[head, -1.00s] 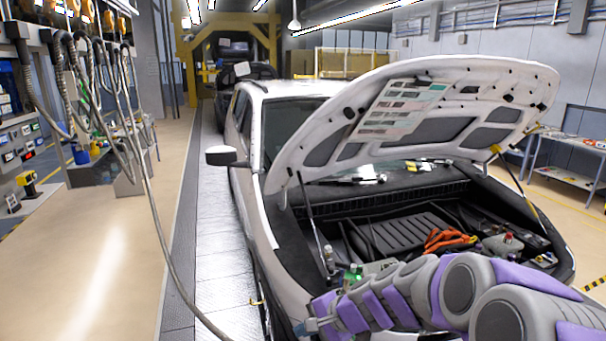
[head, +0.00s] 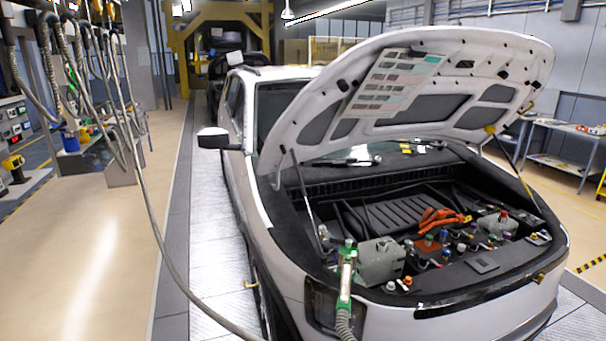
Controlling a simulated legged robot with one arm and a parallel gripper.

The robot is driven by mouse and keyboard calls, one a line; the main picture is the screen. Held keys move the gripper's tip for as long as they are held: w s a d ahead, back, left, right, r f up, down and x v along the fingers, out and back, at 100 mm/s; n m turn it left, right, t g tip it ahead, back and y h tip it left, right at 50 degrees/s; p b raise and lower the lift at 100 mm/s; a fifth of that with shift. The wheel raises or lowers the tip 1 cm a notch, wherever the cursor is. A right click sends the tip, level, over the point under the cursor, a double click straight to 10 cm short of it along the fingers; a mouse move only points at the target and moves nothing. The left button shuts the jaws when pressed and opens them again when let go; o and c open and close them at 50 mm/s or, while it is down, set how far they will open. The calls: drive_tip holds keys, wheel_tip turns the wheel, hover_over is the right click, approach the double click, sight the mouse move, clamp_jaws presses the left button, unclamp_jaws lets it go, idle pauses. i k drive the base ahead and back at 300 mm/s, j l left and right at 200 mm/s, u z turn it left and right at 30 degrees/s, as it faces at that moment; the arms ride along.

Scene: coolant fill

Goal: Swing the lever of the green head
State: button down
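The green head (head: 346,278) stands roughly upright at the front left corner of the open engine bay, beside a grey tank (head: 380,262). A ribbed grey hose (head: 344,325) hangs from its lower end over the front of the car. A pale part shows at its top, but the lever is too small to tell apart or to say which way it points. Whether the head is locked onto a port cannot be told. My gripper and arm are not in view.
The white car's raised hood (head: 420,100) overhangs the bay. Orange cables (head: 440,218) and several coloured caps lie right of the tank. A long grey hose (head: 165,255) sags from the rack at left across the floor. The floor at left is clear.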

sight(348, 244)
drive_tip(key=i+l, duration=0.1)
drive_tip(key=i, duration=0.5)
drive_tip(key=i+l, duration=0.15)
drive_tip(key=i, duration=0.45)
